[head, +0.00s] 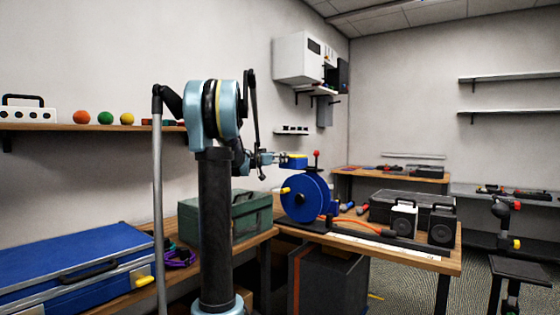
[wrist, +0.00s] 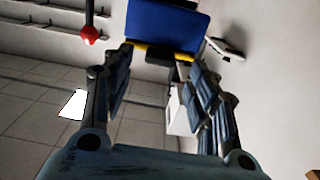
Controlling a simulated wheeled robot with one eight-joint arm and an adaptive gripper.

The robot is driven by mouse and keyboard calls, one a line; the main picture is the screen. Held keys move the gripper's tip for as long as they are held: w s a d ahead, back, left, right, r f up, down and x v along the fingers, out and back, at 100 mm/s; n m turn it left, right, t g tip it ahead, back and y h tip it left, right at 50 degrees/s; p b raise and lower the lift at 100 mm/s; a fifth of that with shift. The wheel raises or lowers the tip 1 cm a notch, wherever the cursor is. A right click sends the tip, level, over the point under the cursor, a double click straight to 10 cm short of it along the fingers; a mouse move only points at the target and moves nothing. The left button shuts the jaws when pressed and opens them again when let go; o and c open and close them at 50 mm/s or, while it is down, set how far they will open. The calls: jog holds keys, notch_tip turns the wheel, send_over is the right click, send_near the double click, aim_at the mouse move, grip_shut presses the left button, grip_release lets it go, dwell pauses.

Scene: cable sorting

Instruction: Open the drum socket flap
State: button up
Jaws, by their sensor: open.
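The blue cable drum (head: 304,200) stands upright on the wooden table, with a yellow handle on its left side. A blue piece with yellow (head: 294,161), seemingly the socket flap, sits at the top of the drum. In the wrist view a blue panel (wrist: 165,22) with a yellow lower edge lies just beyond my fingertips. I cannot tell whether it is shut. My gripper (head: 273,160) is level with this piece, on its left. In the wrist view my gripper (wrist: 158,62) is open, with nothing clearly held between its fingers. A small dark part shows between the fingertips.
A red knob on a rod (head: 316,154) rises beside the flap; it also shows in the wrist view (wrist: 90,35). A green toolbox (head: 226,218) stands left of the drum. Speakers (head: 404,219), a dark case and an orange cable (head: 355,229) lie to the right.

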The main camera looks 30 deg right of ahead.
jog(key=shift+x, duration=2.25)
